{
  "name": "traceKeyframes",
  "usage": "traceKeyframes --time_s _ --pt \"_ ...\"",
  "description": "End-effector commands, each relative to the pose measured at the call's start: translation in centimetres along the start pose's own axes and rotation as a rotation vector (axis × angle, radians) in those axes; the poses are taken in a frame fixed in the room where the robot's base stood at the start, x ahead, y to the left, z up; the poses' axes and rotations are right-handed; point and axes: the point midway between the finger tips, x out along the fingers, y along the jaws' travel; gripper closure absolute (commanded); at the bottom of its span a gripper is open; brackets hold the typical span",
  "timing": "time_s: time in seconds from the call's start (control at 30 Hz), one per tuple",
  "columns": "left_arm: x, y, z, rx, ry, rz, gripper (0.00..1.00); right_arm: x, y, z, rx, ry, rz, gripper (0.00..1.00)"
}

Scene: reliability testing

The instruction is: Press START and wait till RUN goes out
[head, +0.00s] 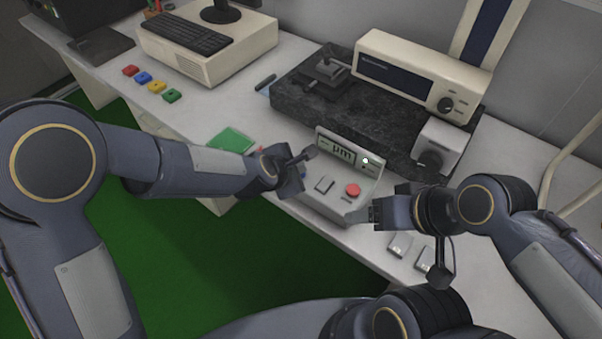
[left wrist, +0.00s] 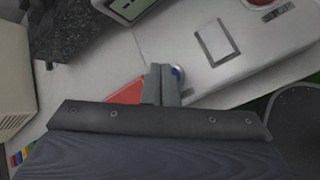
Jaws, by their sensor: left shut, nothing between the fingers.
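A pale grey control box (head: 322,207) stands on the bench with an upright panel that reads "µm" (head: 343,151). A small lamp (head: 366,161) on the panel glows pale green-white. The sloped top carries a red button (head: 353,189) and a square grey key (head: 324,185). My left gripper (head: 299,178) is at the box's left end. In the left wrist view its shut, empty fingertips (left wrist: 164,84) overlap a blue button with a pale ring (left wrist: 178,74); contact cannot be told.
Behind the box is a dark stone slab (head: 300,98) with a cream instrument (head: 418,76) and a grey knob unit (head: 439,148). Coloured blocks and a computer (head: 207,48) stand at the back left. Small grey blocks (head: 399,245) lie at front right.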

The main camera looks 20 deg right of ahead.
Motion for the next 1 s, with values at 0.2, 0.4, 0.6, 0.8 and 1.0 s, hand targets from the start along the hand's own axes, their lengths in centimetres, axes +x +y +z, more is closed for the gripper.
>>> traceKeyframes --time_s 0.2,0.4,0.6,0.8,1.0 --pt "-0.02 0.01 0.01 0.0 0.0 0.0 1.0 -0.02 -0.01 -0.01 0.0 0.0 0.0 0.3" --pt "0.13 -0.09 -0.09 0.0 0.0 0.0 1.0 0.14 0.06 0.07 0.0 0.0 0.0 0.3" --pt "0.3 -0.22 -0.22 0.0 0.0 0.0 1.0 0.33 0.15 0.17 0.0 0.0 0.0 0.3" --pt "0.47 -0.35 -0.35 0.0 0.0 0.0 1.0 0.52 0.24 0.26 0.0 0.0 0.0 0.3" --pt "0.51 -0.38 -0.38 0.0 0.0 -0.001 1.0 0.56 0.25 0.28 0.0 0.0 0.0 0.3"
